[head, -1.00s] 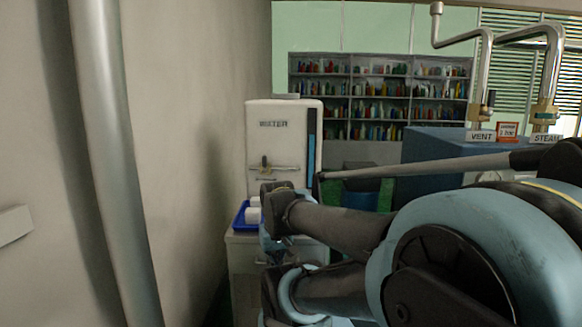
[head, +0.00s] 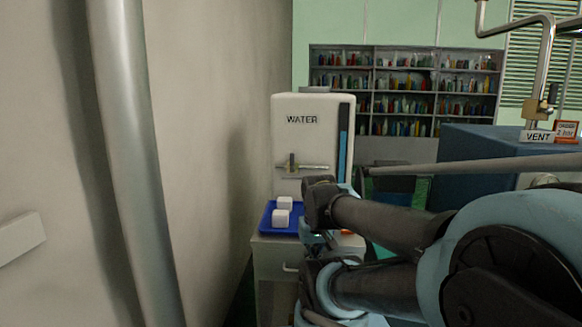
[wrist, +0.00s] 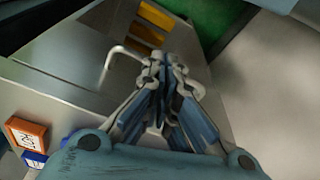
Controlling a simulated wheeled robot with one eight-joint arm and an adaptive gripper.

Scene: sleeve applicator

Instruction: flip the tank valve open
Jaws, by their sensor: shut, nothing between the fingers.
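The white water tank (head: 300,140) stands ahead against the left wall, with a blue level strip on its right side. Its valve (head: 291,166), a small brass piece with a thin horizontal bar, is on the tank's front and is not covered by my arm. In the wrist view my gripper (wrist: 168,68) has its fingertips together and holds nothing. It points over a grey metal surface with a pale bent handle (wrist: 128,54). The valve cannot be made out there. In the head view my arm links hide the gripper.
A blue tray (head: 267,222) with white blocks (head: 281,216) sits below the valve on a grey cabinet (head: 272,262). The wall (head: 215,120) is close on the left, with a vertical pipe (head: 128,150). A blue box (head: 480,150) stands right. An orange label (wrist: 26,134) shows in the wrist view.

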